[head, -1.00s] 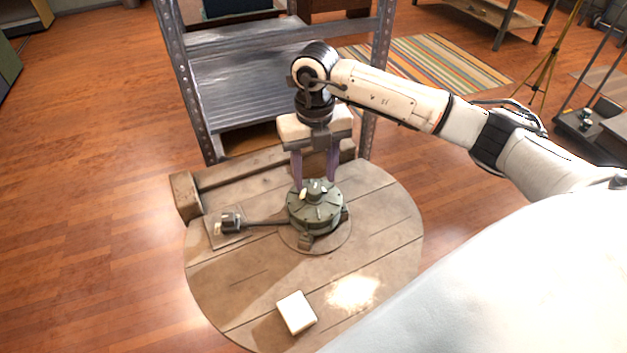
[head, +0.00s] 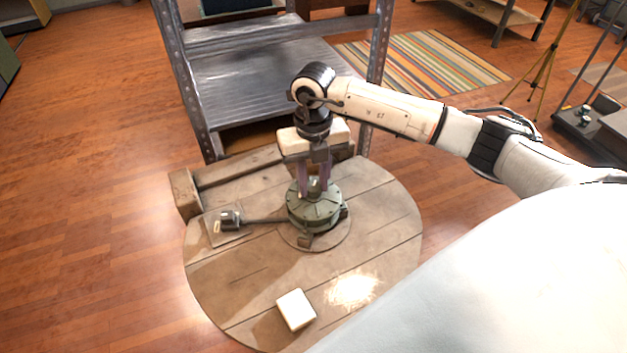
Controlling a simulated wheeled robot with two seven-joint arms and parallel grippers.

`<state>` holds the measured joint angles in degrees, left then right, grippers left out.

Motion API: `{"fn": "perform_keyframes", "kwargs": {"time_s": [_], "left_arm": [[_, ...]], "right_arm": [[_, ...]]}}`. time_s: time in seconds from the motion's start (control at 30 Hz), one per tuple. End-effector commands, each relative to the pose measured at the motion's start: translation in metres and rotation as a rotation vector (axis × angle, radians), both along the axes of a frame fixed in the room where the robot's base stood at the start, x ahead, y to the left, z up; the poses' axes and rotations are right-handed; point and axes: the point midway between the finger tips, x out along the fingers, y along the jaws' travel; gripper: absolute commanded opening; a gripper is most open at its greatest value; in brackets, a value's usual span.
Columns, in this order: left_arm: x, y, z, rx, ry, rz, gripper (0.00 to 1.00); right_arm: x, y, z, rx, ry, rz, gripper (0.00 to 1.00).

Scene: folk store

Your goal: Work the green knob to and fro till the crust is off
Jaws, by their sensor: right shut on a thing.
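The green knob (head: 316,212) is a round, ribbed green disc with a raised grip on top. It sits on a round base on the wooden round table, with a dark rod running left from it to a small dark block (head: 230,220) on a plate. My right gripper (head: 315,188) comes straight down from above, its two fingers shut on the knob's raised top. The fingers hide part of that top. I cannot make out any crust clearly. My left gripper is not in view.
A white block (head: 295,310) lies near the front edge of the wooden table (head: 245,285), beside a bright patch of light. A wooden rail (head: 240,172) runs along the table's back. A metal shelf (head: 265,85) stands close behind. The table's left front is clear.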

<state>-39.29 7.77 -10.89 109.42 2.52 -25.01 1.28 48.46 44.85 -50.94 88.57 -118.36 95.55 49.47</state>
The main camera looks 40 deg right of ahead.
Motion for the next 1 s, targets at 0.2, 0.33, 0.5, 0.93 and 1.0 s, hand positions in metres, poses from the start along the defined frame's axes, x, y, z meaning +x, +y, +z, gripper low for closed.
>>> {"fn": "perform_keyframes", "kwargs": {"time_s": [0.2,0.33,0.5,0.93,1.0], "left_arm": [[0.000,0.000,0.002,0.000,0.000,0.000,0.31],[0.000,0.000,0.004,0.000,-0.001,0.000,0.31],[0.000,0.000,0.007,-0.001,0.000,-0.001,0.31],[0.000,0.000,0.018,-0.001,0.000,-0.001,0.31],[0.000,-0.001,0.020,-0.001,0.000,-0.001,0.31]], "right_arm": [[0.000,0.000,0.001,0.000,0.000,-0.055,0.05],[0.000,0.000,0.001,0.000,0.000,-0.129,0.05],[0.000,0.000,0.002,0.000,0.000,-0.268,0.05],[0.000,0.000,0.003,0.001,0.001,-0.676,0.05],[0.000,0.000,0.002,0.001,0.001,-0.743,0.05]]}}
